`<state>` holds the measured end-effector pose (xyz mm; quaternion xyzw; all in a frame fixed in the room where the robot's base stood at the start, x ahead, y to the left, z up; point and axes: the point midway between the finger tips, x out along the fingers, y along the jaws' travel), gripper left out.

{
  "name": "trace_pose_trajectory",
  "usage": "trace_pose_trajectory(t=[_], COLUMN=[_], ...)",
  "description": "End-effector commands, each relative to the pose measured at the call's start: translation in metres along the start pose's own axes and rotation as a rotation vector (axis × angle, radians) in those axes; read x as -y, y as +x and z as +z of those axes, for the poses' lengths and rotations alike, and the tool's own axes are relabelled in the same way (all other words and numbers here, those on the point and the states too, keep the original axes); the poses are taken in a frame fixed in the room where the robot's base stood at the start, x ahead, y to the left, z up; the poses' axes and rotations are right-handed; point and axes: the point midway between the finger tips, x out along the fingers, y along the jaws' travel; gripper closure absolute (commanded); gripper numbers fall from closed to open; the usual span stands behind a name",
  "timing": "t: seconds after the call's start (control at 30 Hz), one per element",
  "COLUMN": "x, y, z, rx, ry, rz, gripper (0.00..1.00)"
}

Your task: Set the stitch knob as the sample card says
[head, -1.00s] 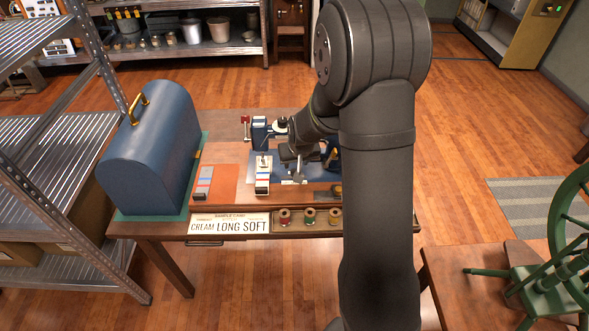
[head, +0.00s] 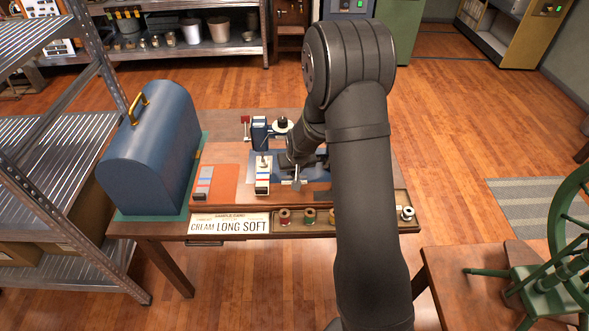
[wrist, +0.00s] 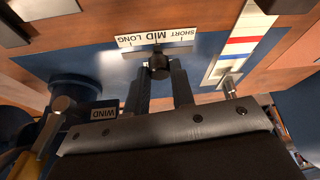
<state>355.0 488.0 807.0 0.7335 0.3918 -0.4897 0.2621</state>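The sample card (head: 229,224) on the table's front edge reads CREAM LONG SOFT. In the wrist view the stitch scale (wrist: 156,38) shows upside down with SHORT, MID and LONG. The dark stitch knob (wrist: 159,67) lies just below it, its pointer by MID. My gripper (wrist: 160,72) has one finger on each side of the knob, with the knob filling most of the gap. Whether the fingers press on it I cannot tell.
The blue machine (head: 259,135) stands around my gripper. A WIND label (wrist: 104,114) and a dark round part (wrist: 77,92) are close on the left in the wrist view. Thread spools (head: 309,216) line the front tray. A blue domed case (head: 152,150) stands left.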

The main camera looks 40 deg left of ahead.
Motion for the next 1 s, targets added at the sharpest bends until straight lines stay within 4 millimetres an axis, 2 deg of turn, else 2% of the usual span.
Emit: trace_pose_trajectory(t=[0.03,0.1,0.27,0.5,0.83,0.87,0.93,1.0], x=[0.0,0.0,-0.003,-0.029,-0.034,-0.034,-0.034,-0.033], y=[0.0,0.0,0.0,-0.002,-0.003,-0.003,-0.003,-0.003], z=[0.0,0.0,0.001,0.006,0.007,0.007,0.007,0.006], rx=[0.0,0.0,0.001,0.001,0.002,0.002,0.002,0.001], ry=[0.0,0.0,0.001,0.003,0.002,0.002,0.002,0.002], rz=[0.0,0.0,0.0,0.0,0.001,0.002,0.001,0.001], gripper=[0.91,1.0,1.0,1.0,1.0,0.72,0.58,0.56])
